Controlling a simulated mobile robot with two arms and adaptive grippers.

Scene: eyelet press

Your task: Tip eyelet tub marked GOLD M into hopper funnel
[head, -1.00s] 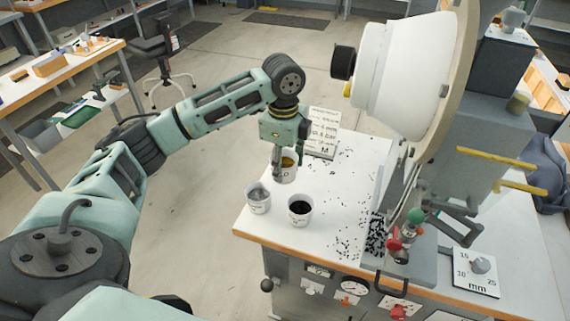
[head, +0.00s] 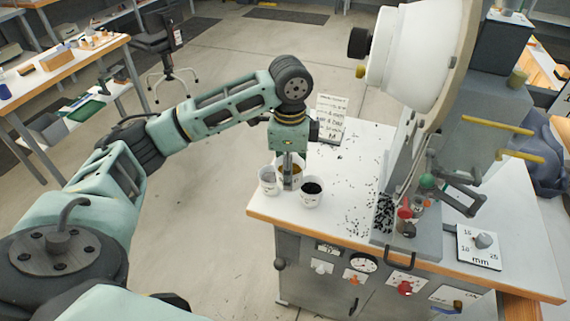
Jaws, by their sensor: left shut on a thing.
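A white tub with gold-brown contents (head: 297,170) is at the left end of the press bench, behind and between two other white tubs. My left gripper (head: 288,178) points down and is shut on this tub, a finger covering part of it. Its marking cannot be read now, and I cannot tell whether it touches the bench. The left tub (head: 268,186) holds grey contents; the right tub (head: 311,198) holds black contents. A large white cone-shaped part (head: 405,60), possibly the hopper, is high on the press. My right gripper is out of view.
A lettered card (head: 331,118) stands behind the tubs. Small black bits (head: 362,205) lie scattered on the white bench top (head: 340,170). The press (head: 403,240) with its levers stands to the right. A workbench (head: 70,62) is far left.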

